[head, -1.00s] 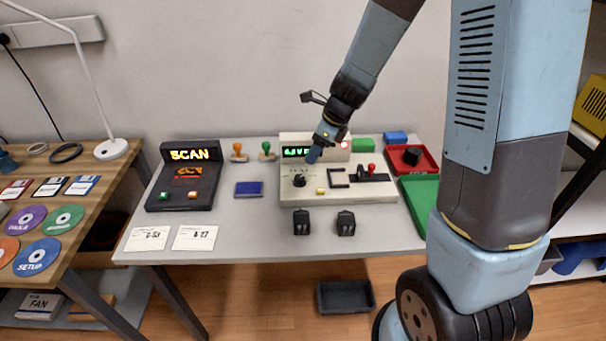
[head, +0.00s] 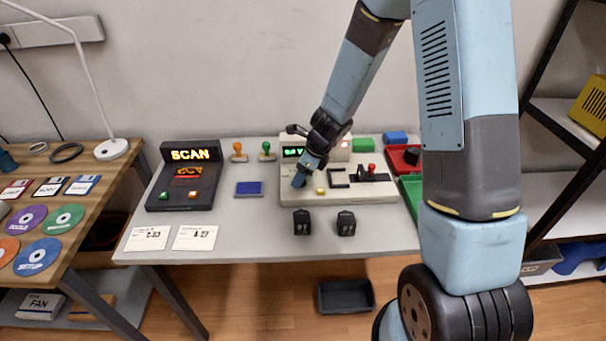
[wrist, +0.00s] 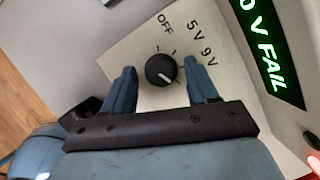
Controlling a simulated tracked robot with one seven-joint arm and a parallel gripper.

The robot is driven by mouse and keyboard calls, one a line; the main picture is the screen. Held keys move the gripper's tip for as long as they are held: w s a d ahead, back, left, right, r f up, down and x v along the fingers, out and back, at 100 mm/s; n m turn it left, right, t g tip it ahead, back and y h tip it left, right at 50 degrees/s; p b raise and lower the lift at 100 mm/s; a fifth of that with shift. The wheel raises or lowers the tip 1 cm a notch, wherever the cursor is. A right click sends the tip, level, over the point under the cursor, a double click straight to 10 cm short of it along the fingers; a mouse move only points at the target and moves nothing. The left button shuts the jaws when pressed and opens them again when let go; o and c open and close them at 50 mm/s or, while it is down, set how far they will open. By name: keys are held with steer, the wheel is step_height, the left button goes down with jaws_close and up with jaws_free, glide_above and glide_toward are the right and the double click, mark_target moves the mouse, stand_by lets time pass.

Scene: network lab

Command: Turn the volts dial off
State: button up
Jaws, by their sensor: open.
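The volts dial (wrist: 161,70) is a round black knob on a cream panel in the wrist view, marked OFF, 5V and 9V. Its white pointer line runs toward the lower right, away from the OFF label. My gripper (head: 299,181) is open over the left part of the cream console (head: 375,191) in the head view, hiding the dial there. In the wrist view one finger is on each side of the dial, with a gap to it on both sides. I cannot tell how far above the panel the fingertips are.
A green display (wrist: 272,55) reading "0 V FAIL" sits beside the dial panel. A yellow button (head: 320,190) and a red-tipped lever (head: 371,169) are to my gripper's right. The SCAN unit (head: 190,175) is left. Two black blocks (head: 302,222) stand in front.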

steer(key=c, duration=1)
steer(key=shift+d, duration=0.1)
steer(key=shift+c, duration=0.2)
